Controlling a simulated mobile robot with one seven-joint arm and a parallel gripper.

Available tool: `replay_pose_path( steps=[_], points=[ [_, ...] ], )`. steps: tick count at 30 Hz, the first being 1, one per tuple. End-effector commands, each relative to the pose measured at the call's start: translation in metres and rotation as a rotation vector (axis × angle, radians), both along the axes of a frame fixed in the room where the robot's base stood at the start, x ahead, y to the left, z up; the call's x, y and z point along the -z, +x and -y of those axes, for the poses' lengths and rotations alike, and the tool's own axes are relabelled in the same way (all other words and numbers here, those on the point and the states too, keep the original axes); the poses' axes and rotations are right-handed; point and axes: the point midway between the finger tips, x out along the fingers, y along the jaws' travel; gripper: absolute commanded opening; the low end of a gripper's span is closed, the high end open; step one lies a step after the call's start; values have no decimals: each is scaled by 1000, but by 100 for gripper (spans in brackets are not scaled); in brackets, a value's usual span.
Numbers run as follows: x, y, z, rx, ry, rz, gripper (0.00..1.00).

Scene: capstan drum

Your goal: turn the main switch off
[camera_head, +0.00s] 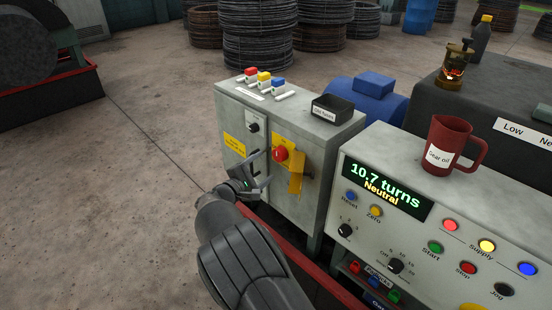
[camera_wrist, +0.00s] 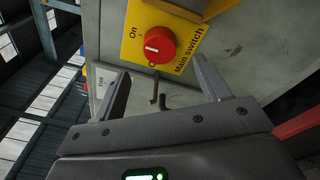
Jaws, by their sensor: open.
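The main switch is a red round knob (camera_head: 281,153) on a yellow plate (camera_head: 296,172) on the grey cabinet's side. In the wrist view the knob (camera_wrist: 161,45) has a white mark, and the plate (camera_wrist: 186,62) reads "On" and "Main switch". My gripper (camera_head: 262,170) is open and empty, in front of the cabinet beside the switch. In the wrist view the fingers (camera_wrist: 160,70) point toward the knob, one on each side, apart from it. A thin dark hook (camera_wrist: 157,90) shows just below the knob.
The grey cabinet (camera_head: 325,140) carries coloured terminals (camera_head: 264,79) and a black tray (camera_head: 332,109) on top. A black selector (camera_head: 253,127) is on its left face. The control console (camera_head: 400,160), showing "10.7 turns Neutral", with a red jug (camera_head: 454,147), stands right. Open floor lies left.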

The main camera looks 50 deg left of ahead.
Motion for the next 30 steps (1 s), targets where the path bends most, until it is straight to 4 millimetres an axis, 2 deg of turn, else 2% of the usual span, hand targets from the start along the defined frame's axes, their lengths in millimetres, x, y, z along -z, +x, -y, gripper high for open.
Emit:
replay_pose_path(
  steps=[1, 6, 12, 24, 30],
  points=[
    [0, 12, 0, 3, 1, -1, 69],
    [0, 44, -4, 2, 1, 0, 69],
    [0, 67, -7, 1, 1, -2, 69],
    [0, 73, -8, 0, 1, -1, 68],
    [0, 73, -8, 0, 1, -1, 52]
  ],
)
